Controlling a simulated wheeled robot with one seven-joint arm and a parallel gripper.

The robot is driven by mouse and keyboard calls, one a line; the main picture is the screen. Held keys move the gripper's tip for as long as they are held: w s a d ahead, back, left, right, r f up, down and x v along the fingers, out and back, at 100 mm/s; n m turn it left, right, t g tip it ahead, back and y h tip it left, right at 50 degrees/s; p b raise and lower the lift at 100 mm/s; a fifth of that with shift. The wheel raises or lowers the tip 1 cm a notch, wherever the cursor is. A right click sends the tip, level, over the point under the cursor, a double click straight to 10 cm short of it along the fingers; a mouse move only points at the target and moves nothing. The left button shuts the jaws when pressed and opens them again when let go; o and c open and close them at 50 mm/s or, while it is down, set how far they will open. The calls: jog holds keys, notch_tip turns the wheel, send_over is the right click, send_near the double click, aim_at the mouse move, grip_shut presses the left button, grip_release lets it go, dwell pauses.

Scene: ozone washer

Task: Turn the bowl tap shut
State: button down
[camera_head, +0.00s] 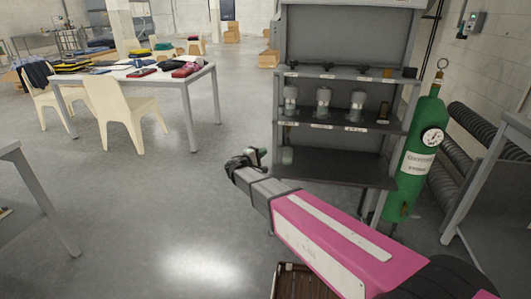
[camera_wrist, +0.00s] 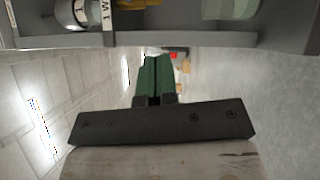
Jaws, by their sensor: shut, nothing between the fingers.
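My gripper (camera_head: 258,155) is at the left front of a grey shelf rack in the head view. Its green fingers (camera_wrist: 157,72) are together in the wrist view, with nothing seen between them. The middle shelf holds glass vessels with metal fittings: a left one (camera_head: 291,101), a middle one (camera_head: 323,101) and a right one (camera_head: 356,106). I cannot tell which part is the bowl tap; the fingers touch no tap that I can see.
The grey rack (camera_head: 345,130) has several shelves with labelled edges. A green gas cylinder (camera_head: 414,160) with a gauge stands to its right. A table with clothes (camera_head: 140,75) and pale chairs (camera_head: 117,110) stand at the left. The floor left of my arm is clear.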

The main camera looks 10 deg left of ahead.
aim_at(288, 137)
jog(key=w+d+r, duration=0.1)
jog(key=w+d, duration=0.5)
jog(key=d, duration=0.2)
jog(key=shift+w+d, duration=0.2)
jog(key=shift+w, duration=0.2)
jog(key=shift+r, duration=0.1)
jog(key=shift+a, duration=0.1)
